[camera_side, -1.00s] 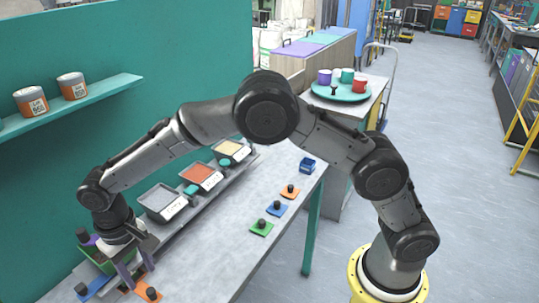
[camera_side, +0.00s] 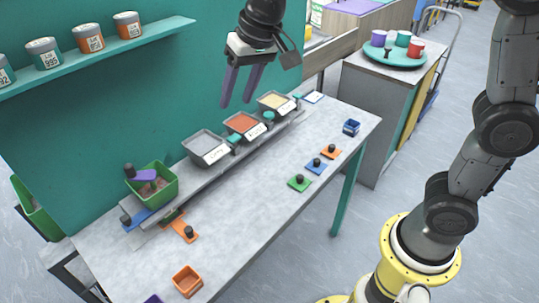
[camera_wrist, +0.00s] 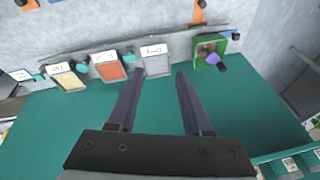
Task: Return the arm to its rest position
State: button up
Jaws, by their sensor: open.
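My gripper (camera_side: 242,84) is raised in the air above the back of the table, in front of the teal wall. Its two purple-grey fingers point down, apart, with nothing between them. In the wrist view my gripper (camera_wrist: 158,100) is also open and empty. Below it are the trays with grey (camera_side: 207,148), red (camera_side: 243,124) and yellow (camera_side: 276,102) contents, standing in a row. The green box (camera_side: 153,187) stands at the left end of the row with a purple-and-black tool in it, and it shows in the wrist view (camera_wrist: 232,44).
A teal shelf (camera_side: 110,58) with several labelled jars is on the wall at left. The grey table (camera_side: 235,210) bears small coloured pieces with black knobs, an orange box (camera_side: 187,281) and a blue box (camera_side: 351,127). A round tray (camera_side: 395,56) with cups stands on a cabinet.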

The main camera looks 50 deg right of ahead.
jog(key=s+d+r+t, duration=0.2)
jog(key=s+d+r, duration=0.2)
jog(key=s+d, duration=0.7)
jog(key=s+f+n, duration=0.1)
jog(key=s+f, duration=0.3)
jog(key=s, duration=0.2)
jog(key=s+f+n+h, duration=0.1)
jog(key=s+f, duration=0.3)
jog(key=s, duration=0.3)
jog(key=shift+d+f+n, duration=0.2)
jog(key=shift+f+n, duration=0.05)
jog(key=shift+n, duration=0.05)
